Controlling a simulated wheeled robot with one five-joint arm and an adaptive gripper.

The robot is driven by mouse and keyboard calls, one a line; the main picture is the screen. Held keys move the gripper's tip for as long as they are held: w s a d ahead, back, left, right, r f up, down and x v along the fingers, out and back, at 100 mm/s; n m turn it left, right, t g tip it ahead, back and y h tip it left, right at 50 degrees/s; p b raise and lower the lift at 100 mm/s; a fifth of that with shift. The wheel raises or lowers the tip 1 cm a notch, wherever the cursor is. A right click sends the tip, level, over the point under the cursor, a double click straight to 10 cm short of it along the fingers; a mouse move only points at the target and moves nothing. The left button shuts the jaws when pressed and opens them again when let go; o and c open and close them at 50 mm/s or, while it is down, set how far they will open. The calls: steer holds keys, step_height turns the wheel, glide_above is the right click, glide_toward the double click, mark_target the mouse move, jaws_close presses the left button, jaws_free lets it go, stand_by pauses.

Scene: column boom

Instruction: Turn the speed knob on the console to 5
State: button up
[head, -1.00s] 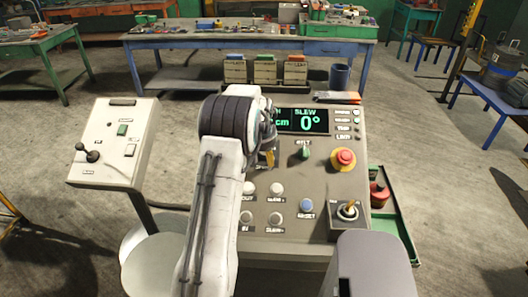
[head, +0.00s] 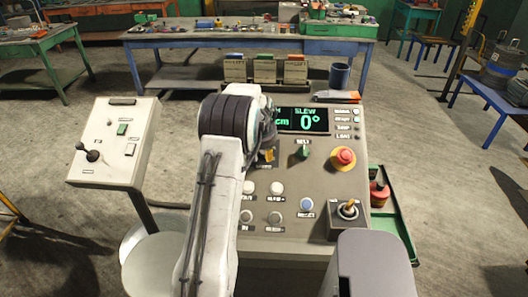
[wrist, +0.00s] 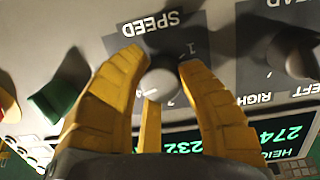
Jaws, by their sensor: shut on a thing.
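The speed knob (wrist: 161,85) is a grey round knob on a dark plate below the upside-down word SPEED in the wrist view. A numeral 1 shows beside it, but I cannot read the knob's setting. My gripper (wrist: 155,72) has yellow fingers on both sides of the knob, closed on it, with a third finger below. In the head view my gripper (head: 267,155) is at the upper left of the sloped grey console (head: 325,180), mostly behind my arm, which hides the knob.
A green selector (head: 303,152) and a red mushroom button (head: 343,158) stand right of my gripper. Another grey knob (wrist: 291,54) sits close by in the wrist view. The display (head: 302,120) reads SLEW 0°.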

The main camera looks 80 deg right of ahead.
steer(key=shift+a+f, duration=0.2)
steer(key=shift+f, duration=0.1)
steer(key=shift+w+f+b, duration=0.1)
steer(key=shift+f+b, duration=0.15)
steer(key=shift+b, duration=0.75)
steer(key=shift+m+b, duration=0.5)
steer(key=shift+b, duration=0.15)
steer(key=shift+a+r, duration=0.1)
steer(key=shift+r, duration=0.05)
steer(key=o, duration=1.2)
steer(key=shift+w+r, duration=0.1)
steer(key=shift+r, duration=0.05)
steer(key=shift+r, duration=0.15)
